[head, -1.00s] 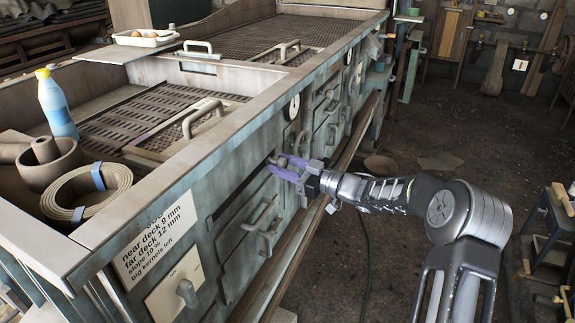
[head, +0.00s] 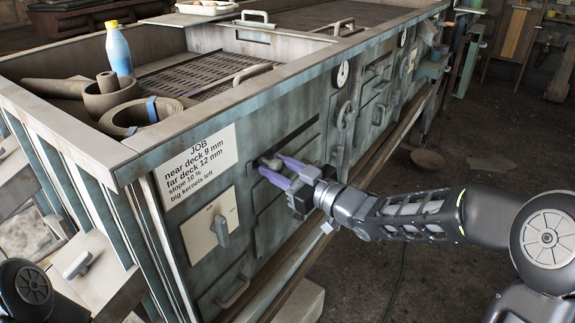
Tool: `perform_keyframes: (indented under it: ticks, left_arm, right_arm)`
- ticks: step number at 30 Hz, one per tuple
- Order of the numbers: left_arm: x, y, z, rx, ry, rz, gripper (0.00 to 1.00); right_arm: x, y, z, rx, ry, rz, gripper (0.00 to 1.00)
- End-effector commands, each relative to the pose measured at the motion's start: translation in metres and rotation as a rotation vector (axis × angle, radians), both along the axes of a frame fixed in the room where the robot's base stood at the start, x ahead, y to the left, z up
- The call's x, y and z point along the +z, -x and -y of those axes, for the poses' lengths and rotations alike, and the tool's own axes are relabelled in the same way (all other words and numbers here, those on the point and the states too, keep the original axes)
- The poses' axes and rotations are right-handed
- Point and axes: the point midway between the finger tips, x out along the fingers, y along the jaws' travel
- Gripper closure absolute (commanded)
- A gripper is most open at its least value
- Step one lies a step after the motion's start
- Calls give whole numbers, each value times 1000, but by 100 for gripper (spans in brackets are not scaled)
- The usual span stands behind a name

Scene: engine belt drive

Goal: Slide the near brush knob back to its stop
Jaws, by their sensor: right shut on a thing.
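The near brush knob (head: 270,162) is a small rounded grey knob at a dark horizontal slot (head: 303,139) in the machine's front panel. It sits near the slot's left part, with dark slot showing to its right. My right gripper (head: 275,170) has purple fingers, which are shut on the knob and partly hide it. Whether the knob touches the slot's left end cannot be told. My left gripper is out of view; only a part of my left arm shows at the lower left.
A job card (head: 197,165) and a switch plate (head: 212,227) are left of the slot. A bottle (head: 117,50) and a belt coil (head: 148,113) rest on top. The floor at right is open.

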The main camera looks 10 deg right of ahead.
Motion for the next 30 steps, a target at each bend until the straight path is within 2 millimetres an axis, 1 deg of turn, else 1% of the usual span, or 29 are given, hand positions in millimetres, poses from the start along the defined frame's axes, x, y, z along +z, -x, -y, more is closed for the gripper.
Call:
perform_keyframes:
  ticks: [3,11,12,18,19,26,30]
  left_arm:
    - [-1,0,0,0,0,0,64]
    - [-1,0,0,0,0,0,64]
    - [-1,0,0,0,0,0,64]
    - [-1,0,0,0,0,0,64]
    - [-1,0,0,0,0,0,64]
    - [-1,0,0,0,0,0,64]
    - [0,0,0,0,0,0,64]
  right_arm:
    - [0,3,-4,3,0,0,100]
    - [0,4,-5,7,-1,-1,100]
    - [0,4,-6,8,-1,-1,63]
    - [0,3,-5,6,0,0,47]
    - [0,3,-5,6,0,0,45]
    - [0,3,-3,3,0,0,45]
    - [0,7,1,2,1,-1,45]
